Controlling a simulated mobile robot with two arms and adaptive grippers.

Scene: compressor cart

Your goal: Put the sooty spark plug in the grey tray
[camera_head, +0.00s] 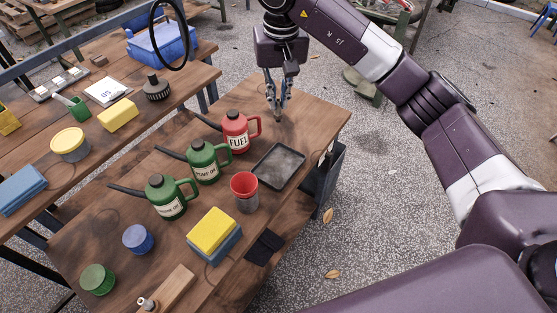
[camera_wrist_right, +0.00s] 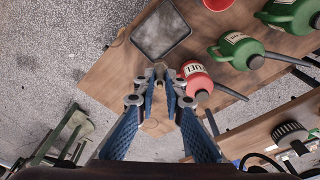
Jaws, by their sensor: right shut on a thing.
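My right gripper (camera_head: 277,110) is above the far end of the near wooden table, beyond the grey tray and right of the red fuel can. It is shut on a small dull thing (camera_head: 278,119), which fits a spark plug but is mostly hidden by the fingers. In the right wrist view the fingertips (camera_wrist_right: 160,78) are close together. The grey tray (camera_head: 279,165) is flat, dark and empty, and the gripper is apart from it. It also shows in the right wrist view (camera_wrist_right: 161,32). A light-tipped spark plug (camera_head: 147,302) is on a wooden block. My left gripper is not in view.
A red-topped cup (camera_head: 244,187) and yellow sponge (camera_head: 211,230) stand near the tray. The table's right edge is close to the tray.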

